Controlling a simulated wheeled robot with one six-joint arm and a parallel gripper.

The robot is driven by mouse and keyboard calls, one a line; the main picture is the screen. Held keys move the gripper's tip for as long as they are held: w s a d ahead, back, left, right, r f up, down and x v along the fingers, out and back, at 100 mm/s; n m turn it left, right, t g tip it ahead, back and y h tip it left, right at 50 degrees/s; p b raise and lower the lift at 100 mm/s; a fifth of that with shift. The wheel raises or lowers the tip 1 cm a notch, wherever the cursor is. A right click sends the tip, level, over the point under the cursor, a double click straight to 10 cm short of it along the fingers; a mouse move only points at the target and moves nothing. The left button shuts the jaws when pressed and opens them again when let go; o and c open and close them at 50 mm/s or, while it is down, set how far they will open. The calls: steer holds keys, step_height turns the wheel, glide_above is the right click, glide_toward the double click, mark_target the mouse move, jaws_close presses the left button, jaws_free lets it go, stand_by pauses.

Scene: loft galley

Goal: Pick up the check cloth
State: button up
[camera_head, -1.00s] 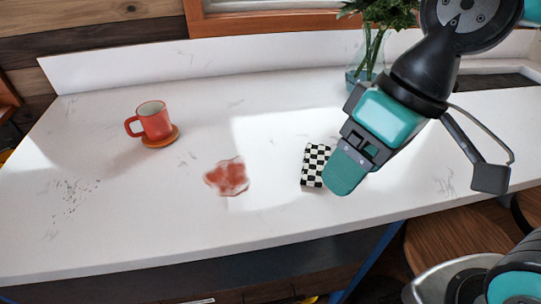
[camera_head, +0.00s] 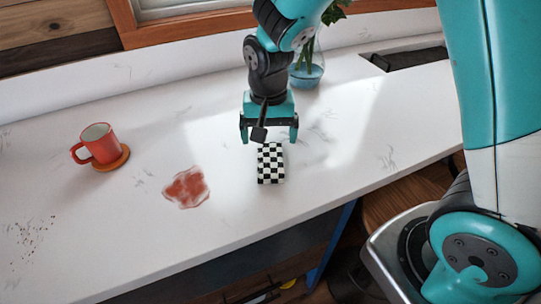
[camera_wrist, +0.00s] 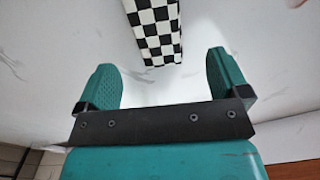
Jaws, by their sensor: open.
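The check cloth (camera_head: 271,165) is a small black-and-white chequered block lying on the white counter. It also shows in the wrist view (camera_wrist: 158,32) at the top middle, ahead of the fingers and roughly centred between them. My gripper (camera_head: 268,136) points down at the cloth's far end, its two teal fingers spread to either side. In the wrist view the gripper (camera_wrist: 165,80) is open with nothing between its fingers. I cannot tell exactly how high the fingertips are above the counter.
A red smeared stain (camera_head: 186,187) lies left of the cloth. A red mug (camera_head: 98,143) stands on an orange coaster (camera_head: 113,160) further left. A plant in a glass vase (camera_head: 307,74) stands behind my gripper. Dark crumbs (camera_head: 31,235) lie at far left. Counter around the cloth is clear.

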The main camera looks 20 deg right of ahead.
mark_target(270, 157)
steer(key=shift+s+f+p, duration=0.1)
steer(key=shift+f+p, duration=1.15)
steer(key=shift+f, duration=2.25)
steer(key=shift+c, duration=0.2)
steer(key=c, duration=1)
steer(key=shift+c, duration=0.2)
step_height(270, 157, up, 20)
steer(key=b, duration=0.3)
steer(key=shift+b, duration=0.3)
